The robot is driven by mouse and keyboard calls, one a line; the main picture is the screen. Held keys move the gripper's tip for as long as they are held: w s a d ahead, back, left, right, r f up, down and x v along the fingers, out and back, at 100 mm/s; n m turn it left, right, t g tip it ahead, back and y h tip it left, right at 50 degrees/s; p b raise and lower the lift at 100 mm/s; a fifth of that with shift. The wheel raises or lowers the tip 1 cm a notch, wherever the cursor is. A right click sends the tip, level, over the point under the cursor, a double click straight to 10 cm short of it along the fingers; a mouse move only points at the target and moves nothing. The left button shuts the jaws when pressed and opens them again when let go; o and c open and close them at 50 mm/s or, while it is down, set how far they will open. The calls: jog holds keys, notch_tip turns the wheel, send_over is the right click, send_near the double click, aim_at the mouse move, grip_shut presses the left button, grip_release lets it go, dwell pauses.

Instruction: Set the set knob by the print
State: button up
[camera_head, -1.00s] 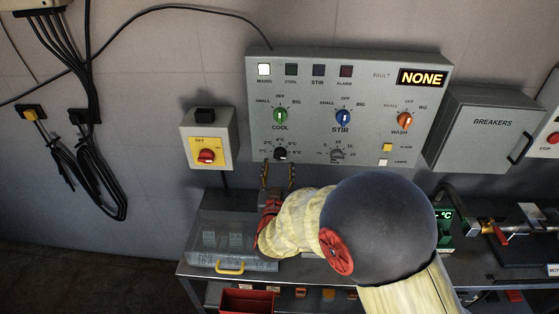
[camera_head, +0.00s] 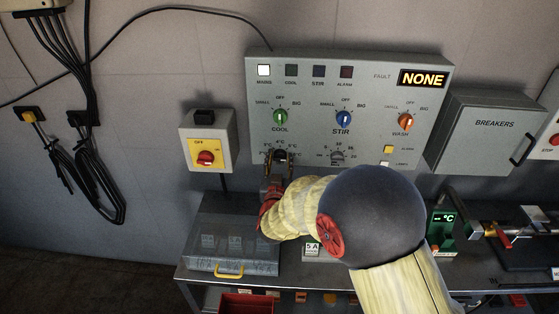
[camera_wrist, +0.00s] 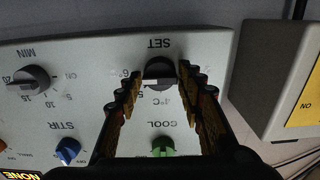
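The set knob (camera_head: 280,155) is a small black knob low on the left of the grey control panel (camera_head: 370,70). In the wrist view, which shows the panel upside down, the set knob (camera_wrist: 160,72) lies under the print SET. In the wrist view my gripper (camera_wrist: 160,75) is open, with one finger on each side of the knob. Whether the fingers touch it I cannot tell. The outer temperature prints are partly hidden by the fingers.
The green COOL knob (camera_head: 280,116) sits just above, with the blue STIR knob (camera_head: 344,118) and the MIN dial (camera_head: 337,156) to the right. A clear-lidded box (camera_head: 232,255) stands on the bench below.

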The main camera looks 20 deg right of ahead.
jog(key=c, duration=0.8)
jog(key=shift+o, duration=0.2)
jog(key=shift+n, duration=0.3)
jog(key=n+p, duration=0.2)
jog(key=shift+a+r+n, duration=0.1)
jog(key=shift+n, duration=0.2)
jog(key=n+p, duration=0.2)
jog(key=n, duration=0.2)
jog(key=shift+p, duration=0.4)
jog(key=n+p, duration=0.2)
jog(key=n, duration=0.3)
jog(key=shift+a+p, duration=0.1)
jog(key=shift+p, duration=0.2)
jog(key=n+p, duration=0.1)
jog(key=n, duration=0.1)
jog(key=n+p, duration=0.1)
jog(key=n, duration=0.2)
jog(key=shift+f+n+p, duration=0.3)
jog(key=shift+p, duration=0.1)
